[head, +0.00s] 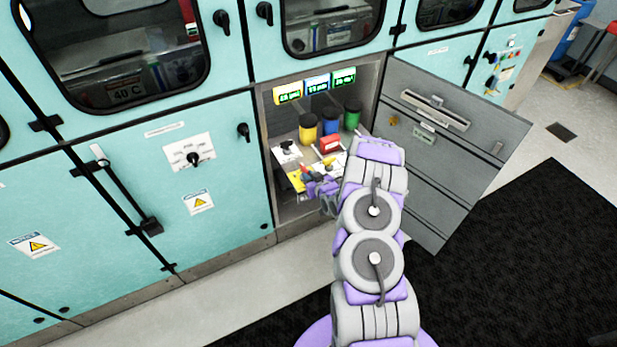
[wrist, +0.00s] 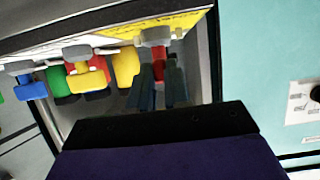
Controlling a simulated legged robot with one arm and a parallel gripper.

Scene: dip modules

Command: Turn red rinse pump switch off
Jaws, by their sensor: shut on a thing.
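My gripper (head: 316,187) reaches into the open cabinet compartment (head: 297,207) in the head view. In the wrist view, the two dark fingers of my gripper (wrist: 161,88) are closed around a red switch (wrist: 158,67) with a grey fitting at its upper end. A small red part of the switch (head: 306,170) shows beside the gripper in the head view. The fingers hide much of the switch, so its exact setting cannot be read. A yellow label plate (head: 297,181) lies by the gripper.
Yellow (head: 308,128), blue (head: 331,123) and green (head: 352,116) cylinders stand behind, under lit displays (head: 317,84). A red block (head: 330,144) sits nearer. The open grey door (head: 455,150) stands right of my arm. In the wrist view, a yellow piece (wrist: 125,68) is close beside the fingers.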

